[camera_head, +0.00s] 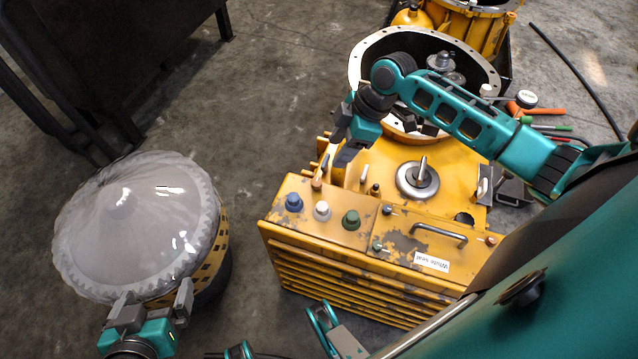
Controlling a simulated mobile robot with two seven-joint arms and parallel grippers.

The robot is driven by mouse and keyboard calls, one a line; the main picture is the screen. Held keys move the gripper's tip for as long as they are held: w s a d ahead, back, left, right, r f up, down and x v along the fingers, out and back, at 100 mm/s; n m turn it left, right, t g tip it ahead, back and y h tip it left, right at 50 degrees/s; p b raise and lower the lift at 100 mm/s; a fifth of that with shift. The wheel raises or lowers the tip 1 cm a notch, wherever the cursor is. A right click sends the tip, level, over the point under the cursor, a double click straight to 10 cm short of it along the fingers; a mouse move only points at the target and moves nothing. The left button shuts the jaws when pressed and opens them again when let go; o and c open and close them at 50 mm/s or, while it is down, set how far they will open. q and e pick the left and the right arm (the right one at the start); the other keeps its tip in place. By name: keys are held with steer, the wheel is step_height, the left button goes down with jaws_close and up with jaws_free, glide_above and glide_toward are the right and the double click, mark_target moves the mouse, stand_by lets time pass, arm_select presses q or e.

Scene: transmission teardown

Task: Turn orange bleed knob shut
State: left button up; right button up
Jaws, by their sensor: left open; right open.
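A small orange-brown knob (316,184) stands near the back left edge of the top of the yellow cabinet (350,282); I cannot tell how far it is turned. A second small orange-brown knob (490,240) sits at the right end of the same top; I cannot tell which is the bleed knob. My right gripper (335,165) is open, pointing down just above and beside the left knob. Contact cannot be made out. My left gripper (155,303) is open and empty at lower left, by the front edge of a plastic-wrapped drum (140,225).
Blue (294,202), white (321,210) and green (351,219) knobs stand on the cabinet top, with a metal handle (440,234) to their right. Behind is an open round housing (368,62). Tools (540,111) lie at right. Floor between drum and cabinet is clear.

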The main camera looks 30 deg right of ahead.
mark_target(317, 181)
steer(key=shift+n, duration=0.3)
steer(key=b+x, duration=0.1)
steer(key=x, duration=0.3)
steer(key=b+x, duration=0.2)
steer(key=x, duration=0.1)
steer(key=b+x, duration=0.1)
steer(key=x, duration=0.3)
steer(key=shift+d+f, duration=0.15)
steer(key=shift+f, duration=0.4)
jaws_close()
